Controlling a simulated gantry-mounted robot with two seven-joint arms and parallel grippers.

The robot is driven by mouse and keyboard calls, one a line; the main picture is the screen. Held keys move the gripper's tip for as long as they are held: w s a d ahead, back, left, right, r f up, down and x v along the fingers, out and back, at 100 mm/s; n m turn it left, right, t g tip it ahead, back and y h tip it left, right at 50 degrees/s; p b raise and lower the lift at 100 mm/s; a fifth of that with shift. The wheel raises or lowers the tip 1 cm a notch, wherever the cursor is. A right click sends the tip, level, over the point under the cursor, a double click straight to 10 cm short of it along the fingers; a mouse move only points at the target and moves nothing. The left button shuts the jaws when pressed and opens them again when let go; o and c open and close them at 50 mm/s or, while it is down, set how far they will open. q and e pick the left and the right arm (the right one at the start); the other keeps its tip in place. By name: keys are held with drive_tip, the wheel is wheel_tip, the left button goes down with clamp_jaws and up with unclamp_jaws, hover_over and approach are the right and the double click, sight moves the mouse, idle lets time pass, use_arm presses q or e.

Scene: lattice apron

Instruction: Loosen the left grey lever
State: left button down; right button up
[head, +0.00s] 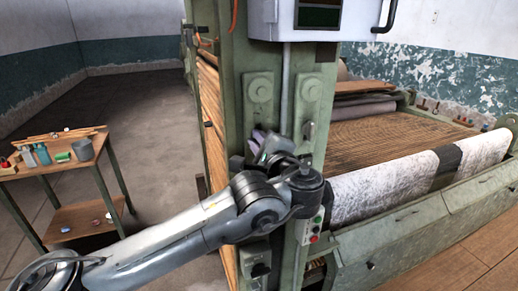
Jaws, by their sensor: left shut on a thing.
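The green machine post (285,70) carries two plates with round bosses side by side. My left gripper (262,143) is at the post's front, below the left round boss (258,90). It is shut on the left grey lever, which is mostly hidden behind the fingers and wrist. How far the lever is turned cannot be told. A second grey lever (308,131), the right one, shows to the right of my gripper, with nothing touching it. My right gripper is not in view.
A control box with buttons (314,230) is low on the post, close to my left wrist. A white cabinet (325,20) hangs above. To the right are a slatted apron (395,140) and a pale fleece roll (385,188). A workbench (60,165) with bottles stands at left.

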use_arm(q)
drive_tip(key=shift+w+a+f, duration=0.2)
drive_tip(key=shift+a+f, duration=0.05)
drive_tip(key=shift+f, duration=0.15)
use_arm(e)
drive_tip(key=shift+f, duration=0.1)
use_arm(q)
drive_tip(key=c, duration=1.1)
unclamp_jaws()
drive_tip(key=shift+c, duration=0.2)
drive_tip(key=shift+r, duration=0.15)
drive_tip(key=shift+s+r, duration=0.1)
drive_tip(key=shift+r, duration=0.05)
drive_tip(key=shift+d, duration=0.1)
